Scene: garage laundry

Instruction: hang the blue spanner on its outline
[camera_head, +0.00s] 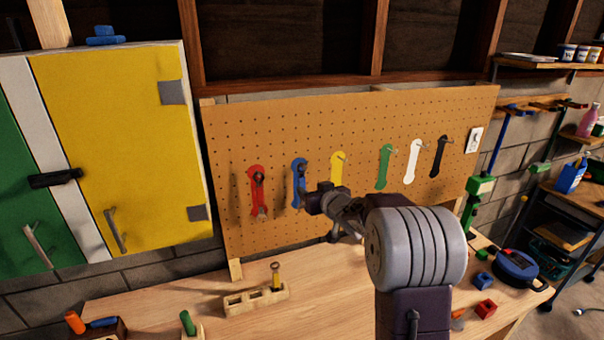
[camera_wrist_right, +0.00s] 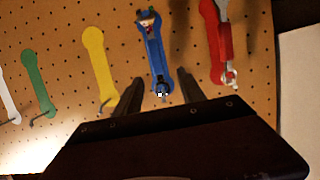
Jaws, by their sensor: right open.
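The blue spanner (camera_wrist_right: 155,50) lies over the blue outline (camera_head: 296,166) on the pegboard, roughly lined up with it. In the right wrist view its ring end is at the peg at the outline's upper end, and it looks hung there. My right gripper (camera_head: 312,200) is in front of the blue outline. In the right wrist view the open right gripper (camera_wrist_right: 160,88) has one finger on each side of the ring end, apart from it. In the head view the gripper and arm hide part of the spanner. My left gripper is not in view.
A spanner (camera_wrist_right: 224,42) hangs on the red outline (camera_head: 253,171) beside the blue one. Yellow (camera_head: 337,162), green (camera_head: 385,170), white (camera_head: 412,160) and black (camera_head: 438,157) outlines are bare. A wooden holder (camera_head: 240,303) and small blocks stand on the bench (camera_head: 150,300) below.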

